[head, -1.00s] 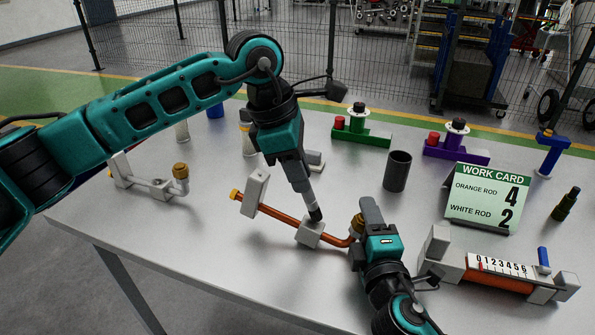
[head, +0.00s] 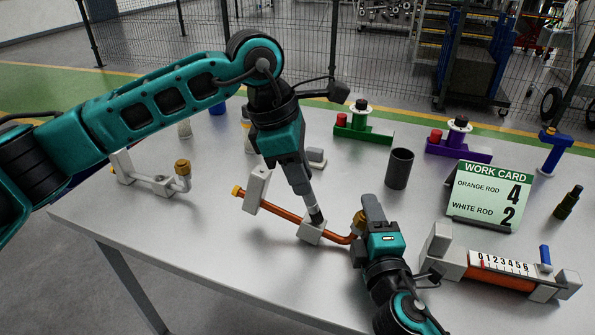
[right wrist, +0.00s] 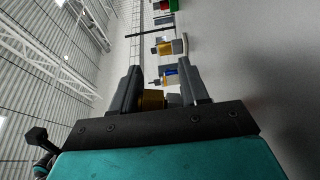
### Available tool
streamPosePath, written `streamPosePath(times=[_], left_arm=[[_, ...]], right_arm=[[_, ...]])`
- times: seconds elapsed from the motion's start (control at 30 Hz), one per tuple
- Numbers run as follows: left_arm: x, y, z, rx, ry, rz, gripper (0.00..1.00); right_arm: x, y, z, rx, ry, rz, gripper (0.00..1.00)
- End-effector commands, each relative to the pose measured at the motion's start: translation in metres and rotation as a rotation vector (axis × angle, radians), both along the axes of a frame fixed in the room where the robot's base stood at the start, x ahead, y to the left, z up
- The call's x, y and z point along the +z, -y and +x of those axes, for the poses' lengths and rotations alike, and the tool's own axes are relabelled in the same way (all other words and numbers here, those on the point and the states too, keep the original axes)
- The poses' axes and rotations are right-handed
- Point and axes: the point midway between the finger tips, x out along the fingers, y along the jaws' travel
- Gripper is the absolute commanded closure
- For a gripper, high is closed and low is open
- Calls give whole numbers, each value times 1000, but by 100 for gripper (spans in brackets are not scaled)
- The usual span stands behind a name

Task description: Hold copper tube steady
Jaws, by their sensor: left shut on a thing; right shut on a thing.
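The copper tube (head: 284,214) runs slanting across the table between a tall pale block (head: 256,188) and a small pale block (head: 311,232), then bends up at its right end. A brass nut (head: 236,191) sits at its left end and another brass nut (head: 359,222) at its right end. My left gripper (head: 316,218) points down and is shut on the tube by the small block, its fingertips hiding the exact grip. My right gripper (head: 367,212) is shut at the right nut, which also shows between its fingers in the right wrist view (right wrist: 152,98).
A pale fixture with a brass-capped bent tube (head: 182,172) stands at left. A dark cup (head: 398,169), a work card (head: 488,196) and a numbered gauge with an orange rod (head: 500,275) are at right. Green (head: 362,134) and purple (head: 459,148) fixtures stand behind. The table's front left is clear.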

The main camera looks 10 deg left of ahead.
Motion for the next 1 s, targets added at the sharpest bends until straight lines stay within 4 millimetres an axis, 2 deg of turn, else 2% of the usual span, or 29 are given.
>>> streamPosePath(times=[0.03,0.43,0.8,1.0], left_arm=[[0,2,1,-1,1,0,100],[2,5,4,0,2,-1,100],[0,-9,8,1,3,-1,100],[0,-10,8,1,2,0,100]], right_arm=[[-5,0,-1,0,-8,-4,100],[-5,0,-1,0,-8,-5,100],[-5,0,-1,0,-8,-5,100],[-5,0,-1,0,-8,-5,100]])
